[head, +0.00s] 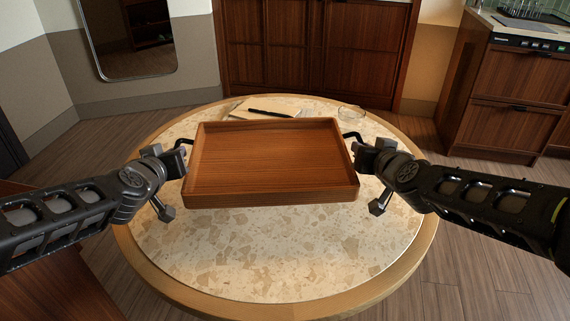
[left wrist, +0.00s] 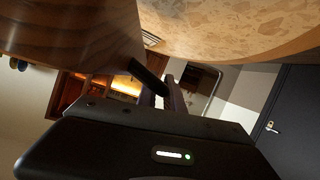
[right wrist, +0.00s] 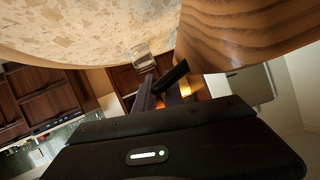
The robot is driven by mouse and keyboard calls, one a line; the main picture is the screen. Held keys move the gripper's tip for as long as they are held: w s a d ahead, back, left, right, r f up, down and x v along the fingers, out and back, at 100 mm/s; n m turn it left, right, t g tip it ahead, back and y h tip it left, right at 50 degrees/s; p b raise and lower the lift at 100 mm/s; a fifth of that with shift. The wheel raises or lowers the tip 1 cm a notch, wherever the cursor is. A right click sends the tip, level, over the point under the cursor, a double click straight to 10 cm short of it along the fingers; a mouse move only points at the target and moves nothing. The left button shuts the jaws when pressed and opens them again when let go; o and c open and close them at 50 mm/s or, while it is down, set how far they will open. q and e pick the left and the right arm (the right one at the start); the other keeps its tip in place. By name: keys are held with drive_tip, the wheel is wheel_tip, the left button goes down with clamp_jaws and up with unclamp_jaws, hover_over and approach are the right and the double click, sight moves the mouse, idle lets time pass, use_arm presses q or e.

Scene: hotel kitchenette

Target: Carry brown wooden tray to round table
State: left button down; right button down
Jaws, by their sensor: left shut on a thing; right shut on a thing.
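The brown wooden tray (head: 270,165) is empty and looks about level over the round table (head: 270,255), which has a speckled stone top and a wooden rim. I cannot tell whether the tray touches the tabletop. My left gripper (head: 182,150) is shut on the black handle at the tray's left side. My right gripper (head: 358,145) is shut on the black handle at its right side. The tray's wooden side also shows in the left wrist view (left wrist: 75,30) and in the right wrist view (right wrist: 235,35).
Behind the tray on the table lie a pale notepad or papers (head: 278,106) with a dark pen (head: 270,113), and a clear glass dish (head: 351,113) to the right. The table's front part is bare. Wooden cabinets (head: 515,95) stand at the right, and a mirror (head: 130,35) at the back left.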

use_arm(q)
drive_tip(key=shift+a, duration=0.3)
use_arm(e)
drive_tip(key=shift+d+r, duration=0.1)
